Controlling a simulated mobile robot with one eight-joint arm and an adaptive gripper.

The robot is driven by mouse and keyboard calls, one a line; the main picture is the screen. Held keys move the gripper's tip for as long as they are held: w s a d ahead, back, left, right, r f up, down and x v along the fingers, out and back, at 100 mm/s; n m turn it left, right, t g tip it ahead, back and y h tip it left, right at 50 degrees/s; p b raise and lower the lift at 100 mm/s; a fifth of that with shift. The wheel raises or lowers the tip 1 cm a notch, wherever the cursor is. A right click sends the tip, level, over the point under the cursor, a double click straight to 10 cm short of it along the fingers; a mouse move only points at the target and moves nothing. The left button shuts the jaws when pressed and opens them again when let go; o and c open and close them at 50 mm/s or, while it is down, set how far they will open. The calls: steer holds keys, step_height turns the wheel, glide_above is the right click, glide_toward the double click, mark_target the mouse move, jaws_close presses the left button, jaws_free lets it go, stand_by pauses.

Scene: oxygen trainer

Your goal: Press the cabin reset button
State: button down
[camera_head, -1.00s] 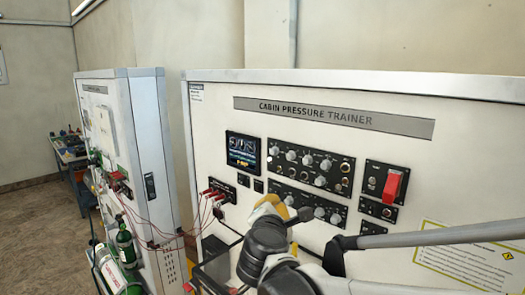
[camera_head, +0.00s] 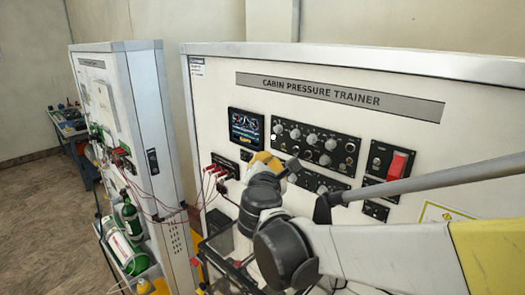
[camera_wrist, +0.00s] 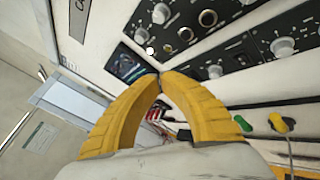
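The cabin pressure trainer (camera_head: 215,100) is a white upright panel with a dark display (camera_head: 246,128) and black knob panels (camera_head: 315,147). A small white round spot (camera_head: 274,136) sits between the display and the upper knobs; it also shows in the wrist view (camera_wrist: 150,50). I cannot read which control is the cabin reset button. My yellow gripper (camera_head: 264,160) is in front of the panel, just below and right of the display, partly covering small controls there. In the wrist view my gripper (camera_wrist: 160,75) has its fingertips together, with nothing held, pointing at the display's lower edge.
Red plugs with cables (camera_head: 217,172) stick out left of my gripper. A red switch cover (camera_head: 397,165) is on the right. A second white cabinet (camera_head: 150,120) with green bottles (camera_head: 132,222) stands at the left. Open floor lies beyond it.

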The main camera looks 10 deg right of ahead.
mark_target(288, 148)
steer(key=shift+w+d, duration=0.65)
steer(key=shift+d, duration=0.2)
steer(key=shift+w+d, duration=0.6)
steer(key=shift+d, duration=0.3)
steer(key=shift+w+d, duration=0.65)
steer(key=shift+d, duration=0.2)
steer(key=shift+w+d+b, duration=0.25)
steer(key=shift+d+b, duration=0.1)
steer(key=shift+w+d, duration=0.25)
steer(key=shift+d, duration=0.15)
steer(key=shift+a, duration=0.15)
stand_by(0.5)
steer(key=shift+s+a, duration=0.5)
steer(key=shift+a, duration=0.05)
steer(key=shift+a, duration=0.1)
steer(key=shift+s+a, duration=0.75)
steer(key=shift+a, duration=0.25)
steer(key=shift+s+a, duration=0.7)
steer(key=shift+a, duration=0.25)
